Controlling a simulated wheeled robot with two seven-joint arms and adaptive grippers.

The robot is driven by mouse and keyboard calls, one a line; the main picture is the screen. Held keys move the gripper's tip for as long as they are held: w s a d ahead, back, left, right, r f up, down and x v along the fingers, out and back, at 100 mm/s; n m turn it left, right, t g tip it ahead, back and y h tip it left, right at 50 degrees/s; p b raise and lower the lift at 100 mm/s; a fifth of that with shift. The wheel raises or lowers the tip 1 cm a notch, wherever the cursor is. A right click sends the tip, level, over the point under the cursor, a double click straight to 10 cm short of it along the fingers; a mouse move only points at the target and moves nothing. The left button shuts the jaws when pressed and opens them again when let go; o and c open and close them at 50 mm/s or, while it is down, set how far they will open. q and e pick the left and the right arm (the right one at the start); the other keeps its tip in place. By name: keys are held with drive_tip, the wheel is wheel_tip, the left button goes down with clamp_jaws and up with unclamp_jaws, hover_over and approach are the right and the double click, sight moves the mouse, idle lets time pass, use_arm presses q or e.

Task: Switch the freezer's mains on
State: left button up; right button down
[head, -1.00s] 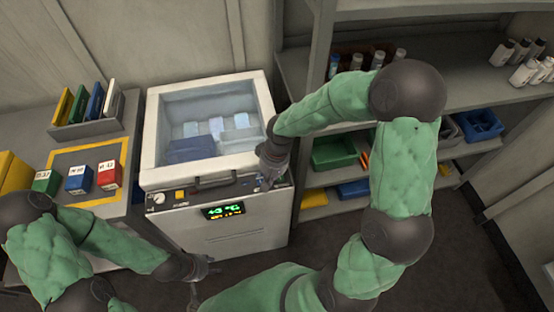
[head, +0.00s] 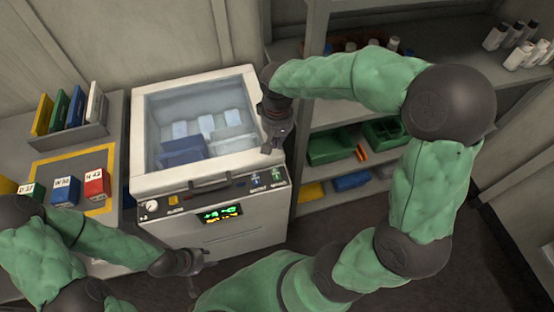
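The white freezer (head: 215,240) stands in the middle with its glazed lid (head: 200,125) down. Its dark front panel has a round gauge (head: 152,206), a small yellow-orange part (head: 173,199) and a lit display (head: 221,214) with green and amber characters, too small to read surely. Two small switches (head: 266,180) sit at the panel's right end; their positions are unclear. My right gripper (head: 269,149) hangs above and behind these switches, by the lid's right edge, apart from them; its finger opening is unclear. My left gripper (head: 200,275) is open and empty, low before the freezer front.
A bench (head: 119,155) at left carries a rack (head: 68,133) of coloured binders and several labelled boxes (head: 97,184). Shelves (head: 400,80) with bottles and coloured bins (head: 330,147) stand right of the freezer. Dark floor is free at the lower right.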

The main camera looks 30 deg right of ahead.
drive_tip(key=b, duration=0.5)
approach(277, 170)
wheel_tip(277, 170, down, 6)
drive_tip(key=shift+r, duration=0.25)
drive_tip(key=shift+f, duration=0.8)
